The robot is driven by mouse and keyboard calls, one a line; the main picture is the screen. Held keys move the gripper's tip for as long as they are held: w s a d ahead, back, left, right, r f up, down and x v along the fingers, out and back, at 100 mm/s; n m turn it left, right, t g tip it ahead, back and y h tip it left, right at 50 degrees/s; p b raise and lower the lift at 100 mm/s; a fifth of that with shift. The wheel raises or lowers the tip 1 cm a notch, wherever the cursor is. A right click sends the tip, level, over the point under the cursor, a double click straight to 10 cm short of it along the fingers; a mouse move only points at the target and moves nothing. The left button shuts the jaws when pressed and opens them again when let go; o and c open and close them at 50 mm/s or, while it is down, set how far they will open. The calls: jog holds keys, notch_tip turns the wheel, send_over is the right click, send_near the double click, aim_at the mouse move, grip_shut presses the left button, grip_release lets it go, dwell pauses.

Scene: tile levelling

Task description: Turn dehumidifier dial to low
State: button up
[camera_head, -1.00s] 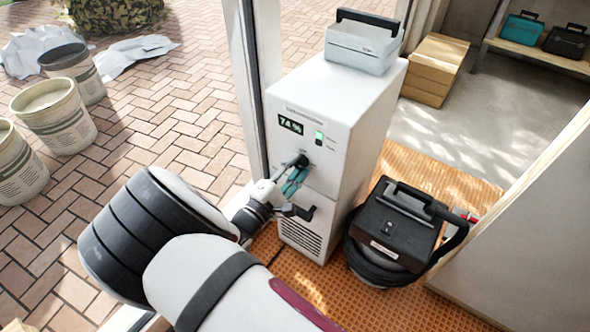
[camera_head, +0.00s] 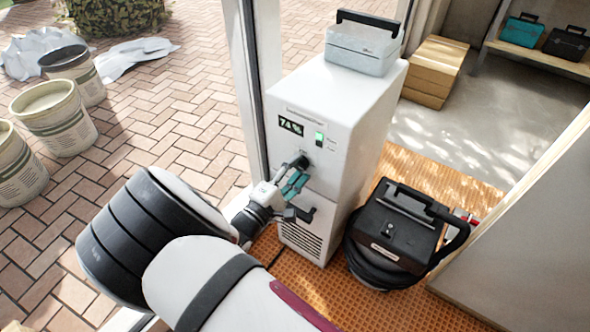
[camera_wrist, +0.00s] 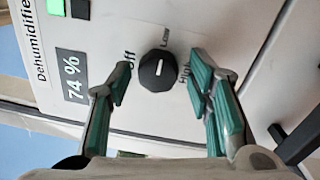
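The white dehumidifier (camera_head: 335,120) stands upright with its front toward my arm. Its display reads 74 %, and a green light is lit beside it. The black dial (camera_wrist: 158,71) is in the middle of the wrist view, with Off at its left, Low above and High at its right. Its short white mark is roughly upright in the picture, in line with Low; its exact angle is hard to tell. My gripper (camera_wrist: 160,68) is open, with one teal-padded finger on each side of the dial and gaps between. In the head view my gripper (camera_head: 294,180) is close to the front panel.
A grey-white case (camera_head: 362,48) sits on the dehumidifier. A black vacuum-like machine (camera_head: 397,228) stands close to its right on the orange mat (camera_head: 420,304). A black handle (camera_head: 301,214) sits below the dial. Several buckets (camera_head: 55,118) stand on the paving at left.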

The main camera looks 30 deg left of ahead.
jog(key=shift+r, duration=0.1)
jog(key=o, duration=0.3)
jog(key=r, duration=0.9)
jog(key=shift+a, duration=0.2)
jog(key=shift+r, duration=0.2)
jog(key=c, duration=0.3)
jog(key=shift+d+r, duration=0.15)
jog(key=shift+r, duration=0.15)
